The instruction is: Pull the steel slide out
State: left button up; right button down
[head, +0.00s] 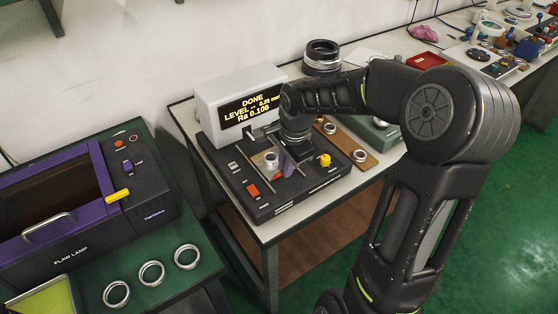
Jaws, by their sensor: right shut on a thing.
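My right arm comes in from the right, and its gripper (287,168) points down onto the dark base of the measuring device (268,210). The gripper is shut on a small part there, which I take to be the steel slide; the wrist and fingers hide most of it. A steel ring (271,159) sits on the device just left of the fingers. The display (252,107) reads "DONE", a level line and "Ra 0.106". My left gripper is not in view.
An orange switch (252,190) and a yellow knob (325,160) flank the gripper on the device. A brown board with rings (359,156) lies to the right. The purple-and-black lamp box (60,215) and several loose rings (151,273) are on the left bench.

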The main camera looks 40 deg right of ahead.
jog(key=shift+s+r, duration=0.1)
jog(key=shift+s, duration=1.75)
jog(key=c, duration=1.5)
grip_release()
jog(key=shift+s, duration=0.1)
jog(key=shift+s+r+b, duration=0.15)
jog(key=shift+s+r, duration=0.1)
jog(key=shift+r, duration=1)
jog(key=shift+s+r+b, duration=0.1)
jog(key=shift+s+r, duration=0.1)
jog(key=shift+r, duration=1.05)
jog(key=shift+s+r+b, duration=0.15)
jog(key=shift+s+r, duration=0.1)
jog(key=shift+r, duration=1)
